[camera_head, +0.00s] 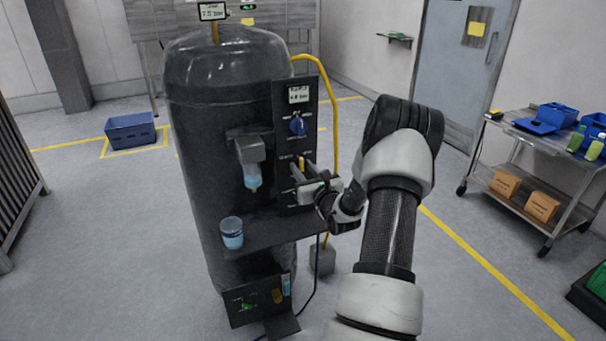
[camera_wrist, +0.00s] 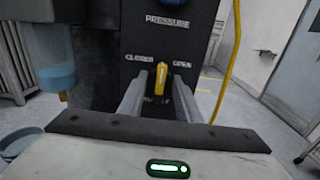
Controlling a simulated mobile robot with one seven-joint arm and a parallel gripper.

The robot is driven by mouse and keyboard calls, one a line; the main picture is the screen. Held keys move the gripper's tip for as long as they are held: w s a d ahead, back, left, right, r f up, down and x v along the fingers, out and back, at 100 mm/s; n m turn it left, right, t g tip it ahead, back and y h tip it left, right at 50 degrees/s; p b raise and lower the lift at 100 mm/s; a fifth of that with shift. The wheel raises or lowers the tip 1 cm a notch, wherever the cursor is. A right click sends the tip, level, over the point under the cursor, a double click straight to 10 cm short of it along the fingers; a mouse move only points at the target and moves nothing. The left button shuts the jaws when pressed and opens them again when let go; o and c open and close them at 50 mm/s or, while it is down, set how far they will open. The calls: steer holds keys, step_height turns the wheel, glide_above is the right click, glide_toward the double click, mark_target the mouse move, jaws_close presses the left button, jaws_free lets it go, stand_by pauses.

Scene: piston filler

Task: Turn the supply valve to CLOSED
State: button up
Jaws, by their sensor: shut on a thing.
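The supply valve's yellow handle (camera_wrist: 161,79) is on the black control panel (camera_wrist: 200,15), with the CLOSED label to its left and the OPEN label to its right. It points roughly upward, between the two labels. My gripper (camera_wrist: 160,92) is shut on the handle, with one grey finger on each side. In the head view, the handle (camera_head: 302,163) shows as a small yellow spot between the fingers of my gripper (camera_head: 303,170), and my wrist hides part of the lower panel.
A blue pressure knob (camera_head: 298,126) sits above the valve. A nozzle (camera_head: 252,178) and a cup of blue liquid (camera_head: 232,233) on a shelf (camera_head: 270,232) are to the left. A yellow hose (camera_head: 332,110) runs behind on the right. A cart (camera_head: 560,165) stands far right.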

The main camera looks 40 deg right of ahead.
steer(key=n+b, duration=0.3)
steer(key=b, duration=0.1)
steer(key=n+b, duration=0.2)
steer(key=shift+a+f+n, duration=0.1)
steer(key=shift+f+n, duration=0.2)
steer(key=shift+f, duration=0.05)
steer(key=n+b, duration=0.2)
steer(key=b, duration=0.1)
steer(key=shift+b, duration=0.35)
steer(key=shift+r+n+b, duration=0.15)
steer(key=shift+n+b, duration=0.45)
steer(key=shift+n, duration=0.1)
steer(key=shift+r, duration=0.1)
steer(key=o, duration=1)
steer(key=shift+s, duration=0.1)
steer(key=v, duration=1.7)
steer(key=shift+s, duration=0.1)
